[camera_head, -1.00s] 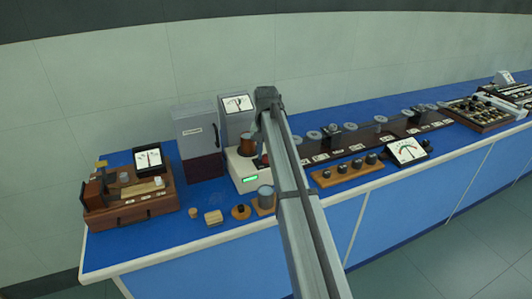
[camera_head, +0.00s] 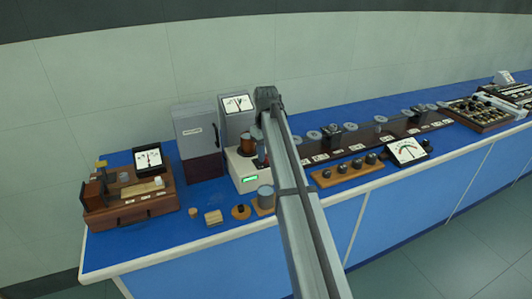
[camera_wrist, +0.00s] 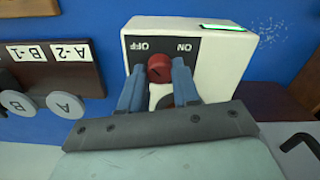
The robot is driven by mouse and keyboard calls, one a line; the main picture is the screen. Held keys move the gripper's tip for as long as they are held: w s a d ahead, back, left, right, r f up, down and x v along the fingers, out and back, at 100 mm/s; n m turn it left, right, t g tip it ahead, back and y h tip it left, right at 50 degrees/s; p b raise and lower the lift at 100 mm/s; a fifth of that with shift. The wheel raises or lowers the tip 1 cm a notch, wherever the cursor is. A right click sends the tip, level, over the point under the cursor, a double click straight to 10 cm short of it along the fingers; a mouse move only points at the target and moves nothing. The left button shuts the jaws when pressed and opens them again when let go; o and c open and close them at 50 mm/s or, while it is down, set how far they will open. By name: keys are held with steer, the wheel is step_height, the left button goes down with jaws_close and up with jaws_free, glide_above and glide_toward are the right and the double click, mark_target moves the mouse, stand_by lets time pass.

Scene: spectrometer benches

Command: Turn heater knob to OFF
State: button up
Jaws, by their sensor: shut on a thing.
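The heater is a white box with a green display (camera_wrist: 223,28) and a dark panel. It shows in the wrist view (camera_wrist: 217,70) and, partly behind my arm, in the head view (camera_head: 238,170). Its round red knob (camera_wrist: 155,69) sits between the OFF label on the left and the ON label on the right, both upside down in the wrist view. My gripper (camera_wrist: 157,77) is shut on the red knob, one blue-grey finger on each side. The knob's exact pointing is too small to tell. The arm hides the grasp in the head view.
A copper-coloured vessel (camera_head: 247,146) stands on the heater. Grey cabinets (camera_head: 196,128) stand behind it. A wooden instrument box (camera_head: 130,203) is at left, and a dark rail with discs (camera_head: 350,150) at right. Small pieces and a grey cylinder (camera_head: 265,196) stand in front.

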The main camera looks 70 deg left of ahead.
stand_by(0.3)
steer(key=o, duration=1.1)
steer(key=shift+c, duration=0.2)
step_height(320, 180, up, 14)
steer(key=shift+f, duration=0.1)
stand_by(0.4)
